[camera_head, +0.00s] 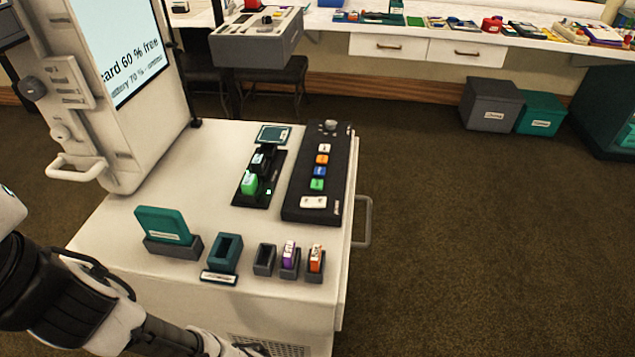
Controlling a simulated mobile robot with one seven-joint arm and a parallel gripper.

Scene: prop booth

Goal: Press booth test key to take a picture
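A black key panel (329,140) lies on the right side of the white cabinet top. Its column holds a white key (323,147), an orange key (322,160), a blue key (320,171), a green key (317,184) and a wide white key (313,202). A knob (330,125) sits at its far end. Key labels are too small to read, so I cannot tell which is the test key. The booth screen (125,50) reads "card 60 % free" and a partly cut-off battery line. My arm enters at lower left and runs off the bottom edge; my gripper is out of view.
Left of the panel is a black charger-like strip (240,197) with a green block (249,184). In front stand a teal card in a holder (163,226), a teal empty holder (224,251) and small grey holders (264,262). A handle (364,222) juts from the cabinet's right side.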

